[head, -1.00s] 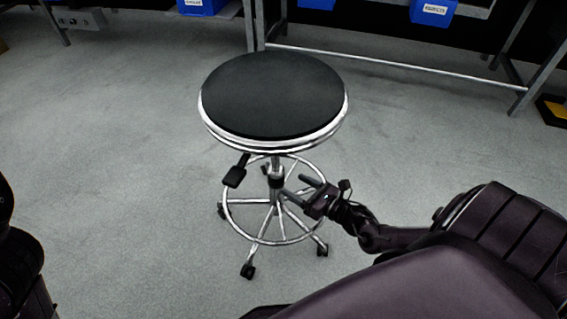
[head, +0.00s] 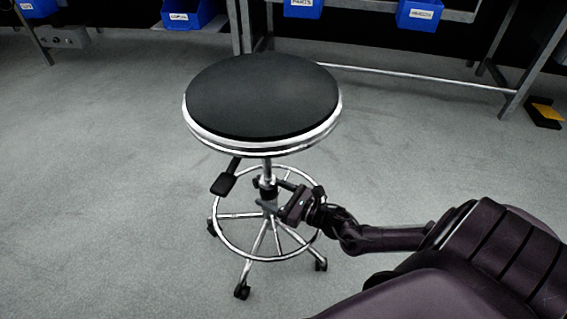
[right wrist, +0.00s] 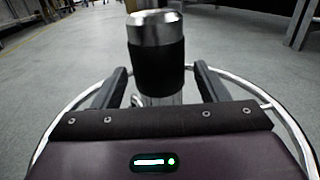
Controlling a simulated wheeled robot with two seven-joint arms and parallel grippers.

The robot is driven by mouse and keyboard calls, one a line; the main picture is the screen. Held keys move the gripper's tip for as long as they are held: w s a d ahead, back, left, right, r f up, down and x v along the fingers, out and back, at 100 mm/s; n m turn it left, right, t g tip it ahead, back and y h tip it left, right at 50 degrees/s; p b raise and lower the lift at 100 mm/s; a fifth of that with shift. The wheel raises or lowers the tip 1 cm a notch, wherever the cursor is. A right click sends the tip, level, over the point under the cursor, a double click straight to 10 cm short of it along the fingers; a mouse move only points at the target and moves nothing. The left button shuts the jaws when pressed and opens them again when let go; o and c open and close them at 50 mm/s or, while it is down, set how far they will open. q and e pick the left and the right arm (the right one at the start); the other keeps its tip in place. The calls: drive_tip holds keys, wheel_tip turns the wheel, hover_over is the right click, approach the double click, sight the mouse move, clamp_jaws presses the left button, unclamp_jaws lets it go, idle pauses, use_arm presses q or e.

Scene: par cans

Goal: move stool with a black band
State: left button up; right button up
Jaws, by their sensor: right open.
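The stool has a round black seat (head: 263,95) with a chrome rim, a central post, a foot ring and legs on casters. It stands upright on the floor. The black band (head: 268,188) is around the post below the seat; in the right wrist view the band (right wrist: 158,66) is large, with a shiny metal collar above it. My right gripper (head: 270,196) is open at the post under the seat. In the right wrist view its fingers (right wrist: 160,88) stand on either side of the band, with gaps visible. My left gripper is not in view.
A black lever paddle (head: 223,184) hangs under the seat's left side. Metal workbench frames (head: 420,82) with blue bins (head: 420,13) stand behind the stool. A black and yellow object (head: 545,112) lies at the far right. Grey floor (head: 100,180) is clear on the left.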

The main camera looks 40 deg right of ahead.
sight(262, 189)
drive_tip(key=shift+b+x, duration=0.6)
drive_tip(key=shift+x, duration=1.2)
clamp_jaws()
